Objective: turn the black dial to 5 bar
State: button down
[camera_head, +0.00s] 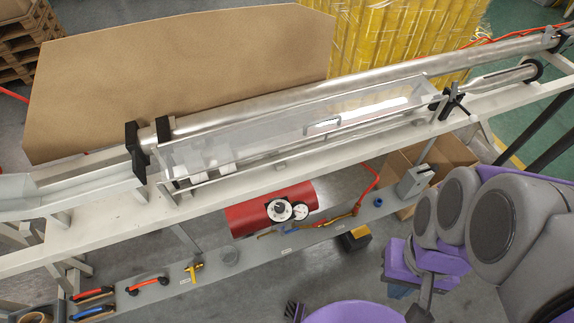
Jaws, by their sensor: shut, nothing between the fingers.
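A round black dial (279,210) with a pale rim sits on the front of a red cylindrical tank (247,217) below the long bench. A small round white gauge (300,212) is just right of the dial. Its marks are too small to read, so I cannot tell the pressure or the dial's setting. Grey and purple links of my arm (505,232) fill the lower right, apart from the dial. I cannot make out my gripper's fingertips in this view. Nothing covers the dial.
A red hose (366,181) and brass fittings run right of the tank. A grey switch box (414,181) stands farther right on the lower shelf (233,254). A bench with a clear cover (270,141) overhangs behind the tank. Tools lie at lower left.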

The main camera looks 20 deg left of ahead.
aim_at(279, 207)
jog(key=l+u, duration=0.1)
jog(key=u, duration=1.1)
jog(key=k+j, duration=0.05)
